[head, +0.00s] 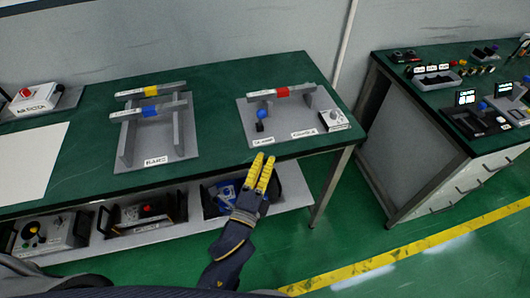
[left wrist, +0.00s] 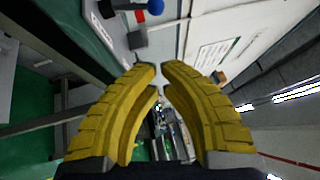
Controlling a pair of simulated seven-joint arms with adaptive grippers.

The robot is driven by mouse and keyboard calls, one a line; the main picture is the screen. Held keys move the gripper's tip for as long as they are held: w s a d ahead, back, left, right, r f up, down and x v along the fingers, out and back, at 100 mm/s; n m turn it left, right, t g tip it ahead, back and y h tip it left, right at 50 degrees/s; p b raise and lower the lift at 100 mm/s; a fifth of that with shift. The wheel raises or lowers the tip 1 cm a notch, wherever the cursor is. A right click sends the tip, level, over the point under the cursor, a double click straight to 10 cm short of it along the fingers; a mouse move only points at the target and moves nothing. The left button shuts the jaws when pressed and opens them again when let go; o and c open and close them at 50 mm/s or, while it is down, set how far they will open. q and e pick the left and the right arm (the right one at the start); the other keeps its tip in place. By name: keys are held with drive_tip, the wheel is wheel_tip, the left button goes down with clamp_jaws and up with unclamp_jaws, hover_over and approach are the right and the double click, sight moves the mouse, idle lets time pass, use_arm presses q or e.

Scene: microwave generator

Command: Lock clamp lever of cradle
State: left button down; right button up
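The cradle is a grey base plate (head: 281,137) with uprights carrying a bar with a red band (head: 282,92). At its left side the clamp lever's blue knob (head: 261,113) stands up above a small dark block (head: 260,127). The blue knob also shows at the top of the left wrist view (left wrist: 155,7), with a grey block (left wrist: 137,39) below it. My left gripper (head: 265,157) has yellow fingers drawn almost together, with a thin gap and nothing between them. It is in front of the cradle's near edge, apart from the knob. My right gripper is not in view.
A second stand (head: 155,165) holds bars with yellow and blue bands to the left. A white box with a dial (head: 333,120) sits at the cradle's right. Bins stand on the lower shelf (head: 290,199). Another bench (head: 430,90) stands at the right, across a floor gap.

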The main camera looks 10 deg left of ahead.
sight(261, 119)
use_arm(q)
drive_tip(key=x, duration=0.8)
drive_tip(key=shift+w+r, duration=0.1)
drive_tip(key=shift+r, duration=0.05)
drive_tip(key=shift+w+a+r, duration=0.15)
drive_tip(key=shift+w+a, duration=0.15)
drive_tip(key=shift+w, duration=0.3)
drive_tip(key=shift+w+a+r, duration=0.1)
drive_tip(key=shift+w+a, duration=0.25)
drive_tip(key=shift+w, duration=0.3)
drive_tip(key=shift+w+a+r, duration=0.1)
drive_tip(key=shift+w+a, duration=0.25)
drive_tip(key=shift+w, duration=0.2)
drive_tip(key=shift+w+d+r, duration=0.1)
